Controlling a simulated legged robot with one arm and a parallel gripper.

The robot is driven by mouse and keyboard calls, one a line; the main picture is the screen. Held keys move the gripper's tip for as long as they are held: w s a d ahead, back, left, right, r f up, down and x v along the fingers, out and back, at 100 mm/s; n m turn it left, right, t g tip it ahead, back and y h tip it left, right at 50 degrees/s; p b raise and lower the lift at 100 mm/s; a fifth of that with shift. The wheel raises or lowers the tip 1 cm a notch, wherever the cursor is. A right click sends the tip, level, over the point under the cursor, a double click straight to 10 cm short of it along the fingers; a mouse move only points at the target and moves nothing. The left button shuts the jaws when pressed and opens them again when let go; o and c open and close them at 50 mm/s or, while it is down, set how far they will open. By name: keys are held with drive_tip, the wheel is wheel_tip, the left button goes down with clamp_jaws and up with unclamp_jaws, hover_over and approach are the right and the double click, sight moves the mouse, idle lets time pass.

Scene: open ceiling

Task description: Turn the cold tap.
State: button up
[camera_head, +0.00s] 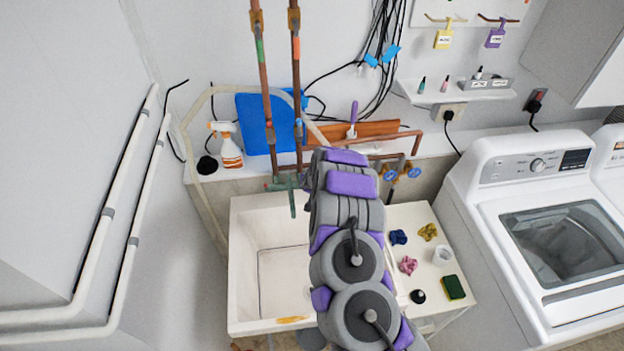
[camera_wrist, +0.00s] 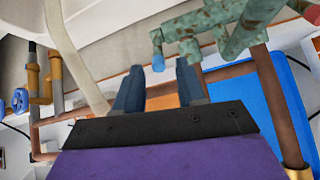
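The green, weathered tap (camera_head: 291,186) stands over the white sink (camera_head: 239,277); my arm hides its right side in the head view. In the wrist view the tap body (camera_wrist: 243,38) fills the upper right. A short green tap handle with a blue tip (camera_wrist: 158,62) points down from it; the blue suggests the cold side. My gripper (camera_wrist: 157,72) is open, with its two dark fingers apart. The blue tip appears between the fingertips in the picture; I cannot tell whether they touch it. My arm hides the gripper in the head view.
Copper pipes (camera_head: 267,90) rise behind the sink. Two blue valve wheels (camera_head: 414,172) sit right of my arm. A spray bottle (camera_head: 228,147) and blue board (camera_head: 254,115) stand on the back ledge. A washing machine (camera_head: 483,222) stands right. The sink's left basin looks clear.

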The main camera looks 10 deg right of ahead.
drive_tip(key=v, duration=1.1)
drive_tip(key=shift+s+r, duration=0.2)
drive_tip(key=shift+a, duration=0.1)
drive_tip(key=s+a+r+n+g+y+b, duration=0.2)
drive_tip(key=s+a+r+b, duration=0.25)
drive_tip(key=s, duration=0.45)
drive_tip(key=s+a+r+n+g+y+b, duration=0.1)
drive_tip(key=s+a+r+g+y+b, duration=0.15)
drive_tip(key=s+b, duration=0.45)
drive_tip(key=s+d+f+g+h+b, duration=0.1)
drive_tip(key=s+d+b, duration=0.3)
drive_tip(key=s, duration=1.3)
drive_tip(key=s+d+f+g+h+b, duration=0.1)
drive_tip(key=s+d+g+h+b, duration=0.2)
drive_tip(key=s, duration=1.4)
drive_tip(key=d+g+b, duration=0.1)
drive_tip(key=d+b, duration=0.1)
drive_tip(key=b, duration=0.1)
drive_tip(key=shift+s+d+f+m+g, duration=0.2)
drive_tip(key=shift+s+f+m+g, duration=0.1)
drive_tip(key=shift+s+g, duration=0.1)
